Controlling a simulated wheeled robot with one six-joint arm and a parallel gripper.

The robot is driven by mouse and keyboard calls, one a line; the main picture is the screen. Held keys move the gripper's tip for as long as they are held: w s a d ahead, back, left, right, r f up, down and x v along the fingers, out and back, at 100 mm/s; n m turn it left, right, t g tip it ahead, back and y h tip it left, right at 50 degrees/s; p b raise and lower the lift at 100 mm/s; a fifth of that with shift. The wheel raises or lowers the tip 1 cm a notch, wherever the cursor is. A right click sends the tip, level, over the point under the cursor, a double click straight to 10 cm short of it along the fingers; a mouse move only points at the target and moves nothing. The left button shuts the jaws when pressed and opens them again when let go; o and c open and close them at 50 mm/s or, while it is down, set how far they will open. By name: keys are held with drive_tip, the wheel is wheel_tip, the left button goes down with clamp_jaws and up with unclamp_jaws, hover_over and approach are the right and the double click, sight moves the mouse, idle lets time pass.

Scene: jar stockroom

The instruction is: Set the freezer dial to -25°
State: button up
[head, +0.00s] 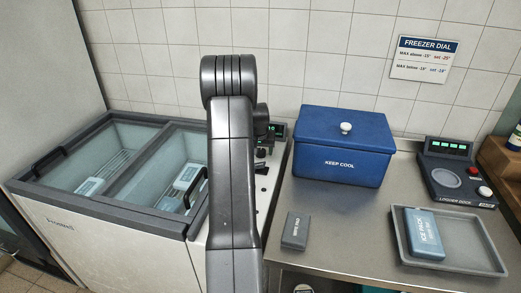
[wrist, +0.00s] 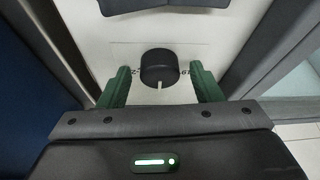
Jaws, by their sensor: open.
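The freezer dial (wrist: 159,66) is a round black knob on a pale panel in the wrist view. A white pointer mark on it points toward the bottom of that picture. Partly covered numbers show at its left and right; I cannot read them fully. My gripper (wrist: 160,74) is open, with one green finger on each side of the dial and a gap at both sides. In the head view my arm hides the dial and gripper. The chest freezer (head: 110,222) stands at the left, with ice packs visible under its glass lids.
A wall sign (head: 421,60) headed FREEZER DIAL gives settings of -25° and another value. A blue KEEP COOL box (head: 340,150), a small grey pad (head: 295,231), a tray (head: 469,262) with an ice pack (head: 424,232), and a logger dock (head: 452,172) stand on the steel counter.

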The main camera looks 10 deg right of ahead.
drive_tip(key=shift+s, duration=0.1)
drive_tip(key=c, duration=1)
drive_tip(key=shift+f+m+b, duration=0.1)
drive_tip(key=shift+m+b, duration=0.3)
drive_tip(key=shift+b, duration=0.1)
drive_tip(key=shift+a+f+m+h+b, duration=0.1)
drive_tip(key=shift+m+h+b, duration=0.2)
drive_tip(key=shift+m+b, duration=0.3)
drive_tip(key=m+h+b, duration=0.1)
drive_tip(key=m+b, duration=0.2)
drive_tip(key=shift+a+g, duration=0.1)
drive_tip(key=shift+g, duration=0.3)
drive_tip(key=m, duration=0.1)
drive_tip(key=m+b, duration=0.1)
drive_tip(key=m+g+h+b, duration=0.1)
drive_tip(key=shift+w+m, duration=0.25)
drive_tip(key=shift+m, duration=0.15)
drive_tip(key=shift+w+r+m+g+h, duration=0.15)
drive_tip(key=shift+m+g, duration=0.15)
drive_tip(key=shift+m, duration=0.45)
drive_tip(key=shift+s+r+m+g+h, duration=0.15)
drive_tip(key=shift+m+g, duration=0.15)
drive_tip(key=shift+m, duration=0.45)
drive_tip(key=shift+w, duration=0.1)
